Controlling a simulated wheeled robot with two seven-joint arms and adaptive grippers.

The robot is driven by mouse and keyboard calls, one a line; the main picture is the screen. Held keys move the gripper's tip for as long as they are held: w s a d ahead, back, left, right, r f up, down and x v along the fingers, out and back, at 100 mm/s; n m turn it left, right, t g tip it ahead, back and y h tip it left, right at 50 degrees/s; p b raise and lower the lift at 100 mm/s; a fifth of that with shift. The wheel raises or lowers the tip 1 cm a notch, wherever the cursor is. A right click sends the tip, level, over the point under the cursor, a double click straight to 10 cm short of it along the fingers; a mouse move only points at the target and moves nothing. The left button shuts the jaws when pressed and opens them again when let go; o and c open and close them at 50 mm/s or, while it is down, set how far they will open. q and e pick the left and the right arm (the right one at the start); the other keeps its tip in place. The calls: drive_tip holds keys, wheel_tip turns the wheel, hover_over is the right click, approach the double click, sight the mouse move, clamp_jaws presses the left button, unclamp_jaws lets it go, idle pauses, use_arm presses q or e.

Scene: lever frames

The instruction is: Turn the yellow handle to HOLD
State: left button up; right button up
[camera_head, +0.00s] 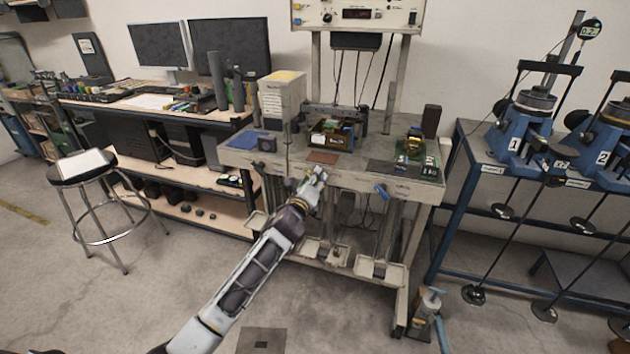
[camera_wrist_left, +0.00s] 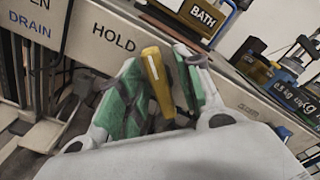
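The yellow handle (camera_wrist_left: 157,82) shows in the left wrist view just right of the HOLD label (camera_wrist_left: 113,38) on the pale panel, its long side slightly tilted. The DRAIN label (camera_wrist_left: 33,27) is farther left, under a cut-off word ending in EN. My left gripper (camera_wrist_left: 160,75) has its two green-padded fingers on either side of the yellow handle. The gaps are too small to tell whether both pads press on it. In the head view my left gripper (camera_head: 314,184) is at the front edge of the bench and hides the handle. My right gripper is not in view.
The bench (camera_head: 412,188) carries an open box of small items (camera_head: 331,134) and dark weights (camera_head: 430,165). A blue handle (camera_head: 382,191) sits on its front edge, right of my gripper. A stool (camera_head: 85,165) stands left, and a blue rack (camera_head: 455,205) right.

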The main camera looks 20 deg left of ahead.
use_arm(q)
drive_tip(key=shift+s+f, duration=0.1)
drive_tip(key=shift+s, duration=0.05)
drive_tip(key=shift+s, duration=0.2)
drive_tip(key=s, duration=1.1)
drive_tip(key=shift+s+a, duration=0.15)
drive_tip(key=shift+a, duration=0.05)
idle(0.3)
idle(0.5)
